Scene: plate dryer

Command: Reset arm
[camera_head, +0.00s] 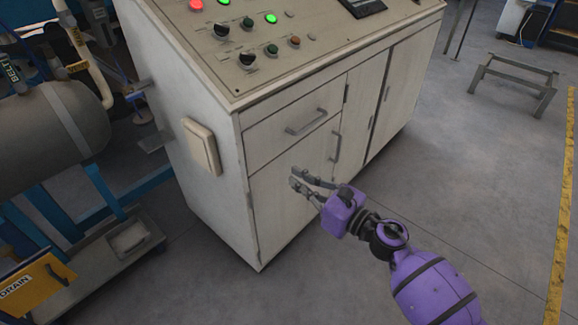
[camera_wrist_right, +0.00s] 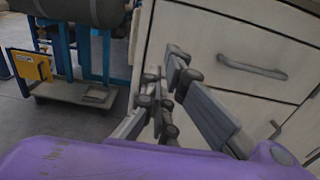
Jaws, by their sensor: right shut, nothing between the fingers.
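My right gripper (camera_head: 296,180) is at the end of the purple arm coming in from the lower right in the head view. It is shut and empty, in front of the lower door of a white control cabinet (camera_head: 220,209). In the right wrist view the gripper's grey fingers (camera_wrist_right: 166,88) show with the cabinet front behind them. Whether the fingers touch the door I cannot tell. My left gripper is not in view.
The cabinet has a drawer handle (camera_head: 306,122), a door handle (camera_head: 336,147) and a top panel with knobs and lit buttons. A grey tank (camera_head: 50,128) on a blue frame stands at left. A low metal stand (camera_head: 515,82) is at upper right.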

